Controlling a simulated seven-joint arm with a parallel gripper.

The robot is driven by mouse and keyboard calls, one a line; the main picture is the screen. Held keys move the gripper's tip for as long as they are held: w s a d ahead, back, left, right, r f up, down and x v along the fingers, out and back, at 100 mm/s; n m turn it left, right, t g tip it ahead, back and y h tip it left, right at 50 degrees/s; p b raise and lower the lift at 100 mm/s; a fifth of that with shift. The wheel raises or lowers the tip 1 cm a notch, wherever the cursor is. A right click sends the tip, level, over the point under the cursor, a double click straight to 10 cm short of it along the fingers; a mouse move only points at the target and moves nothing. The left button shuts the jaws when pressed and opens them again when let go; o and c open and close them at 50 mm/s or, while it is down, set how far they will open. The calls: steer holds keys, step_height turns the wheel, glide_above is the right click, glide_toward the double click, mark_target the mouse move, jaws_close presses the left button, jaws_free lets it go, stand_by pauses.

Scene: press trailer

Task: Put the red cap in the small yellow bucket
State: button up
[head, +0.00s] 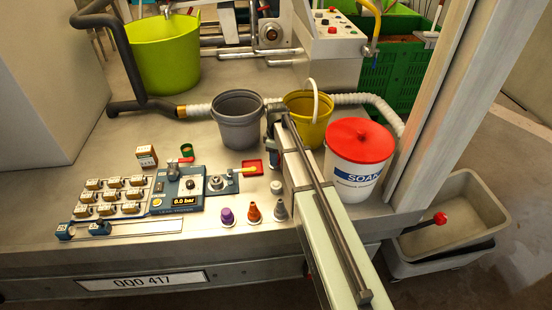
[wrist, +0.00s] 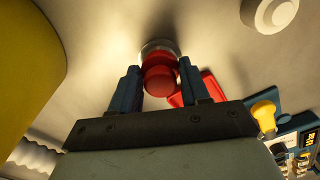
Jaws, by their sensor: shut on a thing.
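The red cap (wrist: 159,80) shows in the wrist view between the two blue fingers of my gripper (wrist: 160,76), which is shut on it. A pale metallic rim shows just beyond the cap; I cannot tell whether it touches it. In the head view my gripper (head: 274,158) is low over the bench, just left of the small yellow bucket (head: 320,132), and the cap is hidden there. The bucket is upright, with a pale handle raised. Its yellow side (wrist: 25,60) fills the left of the wrist view.
A grey bucket (head: 238,132) stands left of the yellow one, and a white SOAK tub (head: 355,178) with a red lid stands right. The bench's front left is cluttered.

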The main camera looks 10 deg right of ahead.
step_height(320, 180, up, 9)
steer(key=shift+r, duration=0.2)
steer(key=m, duration=0.3)
steer(key=shift+w+r+m, duration=0.1)
steer(key=shift+w+m, duration=0.05)
steer(key=shift+m, duration=0.95)
steer(key=shift+s+m, duration=0.55)
steer(key=shift+m, duration=0.15)
steer(key=s+d+f+m, duration=0.3)
steer(key=s, duration=0.6)
steer(key=s+d+f+m, duration=0.2)
steer(key=s+m, duration=0.1)
steer(key=s, duration=0.7)
step_height(320, 180, up, 19)
steer(key=w, duration=0.2)
steer(key=w+d+m, duration=0.2)
steer(key=w+m, duration=1)
steer(key=w, duration=0.5)
steer(key=w+d+m, duration=0.2)
steer(key=w+m, duration=0.9)
steer(key=w, duration=0.5)
step_height(320, 180, down, 15)
steer(key=shift+a, duration=0.2)
